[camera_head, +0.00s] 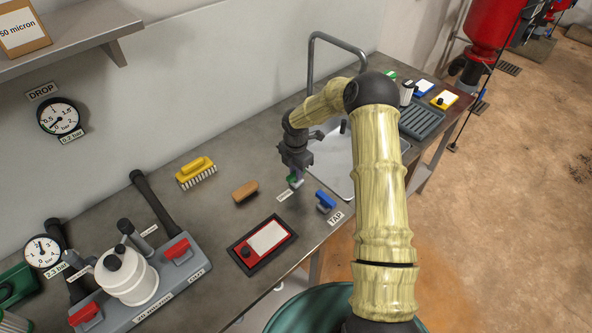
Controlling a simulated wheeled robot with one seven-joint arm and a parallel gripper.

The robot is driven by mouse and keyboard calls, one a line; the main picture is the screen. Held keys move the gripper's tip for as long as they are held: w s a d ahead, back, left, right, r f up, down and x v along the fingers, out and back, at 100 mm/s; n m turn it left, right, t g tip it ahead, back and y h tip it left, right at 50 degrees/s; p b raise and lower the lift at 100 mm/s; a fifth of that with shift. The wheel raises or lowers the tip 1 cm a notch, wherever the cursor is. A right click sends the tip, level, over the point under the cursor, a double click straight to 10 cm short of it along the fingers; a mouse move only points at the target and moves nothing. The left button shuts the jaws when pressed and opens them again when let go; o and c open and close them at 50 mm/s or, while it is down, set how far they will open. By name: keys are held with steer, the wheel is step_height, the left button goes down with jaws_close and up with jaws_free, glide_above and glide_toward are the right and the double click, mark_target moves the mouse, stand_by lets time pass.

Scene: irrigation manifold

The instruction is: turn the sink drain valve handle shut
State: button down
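A small green-topped handle (294,181) sits on the worktop just left of the sink (333,160), beside a small white label (285,196) too small to read. A blue handle (325,201) stands to its right, by a label reading TAP (336,218). No label in view legibly names the drain valve. My gripper (295,174) points down at the green handle, its dark fingers at or just above it. I cannot tell whether they touch it or how far apart they are. My arm covers part of the sink.
A yellow brush (196,172) and a brown brush (245,191) lie left of my gripper. A red panel (262,245) lies in front. A filter unit with red handles (130,275) stands at the left. A bent metal spout (338,42) rises behind my arm.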

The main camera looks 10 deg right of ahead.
steer(key=shift+m, duration=0.3)
steer(key=m, duration=0.4)
steer(key=shift+d, duration=0.1)
steer(key=m, duration=0.4)
steer(key=shift+m+b, duration=0.4)
steer(key=m, duration=0.4)
steer(key=shift+m+b, duration=0.45)
steer(key=shift+m, duration=1.85)
steer(key=c, duration=1.3)
jaws_free()
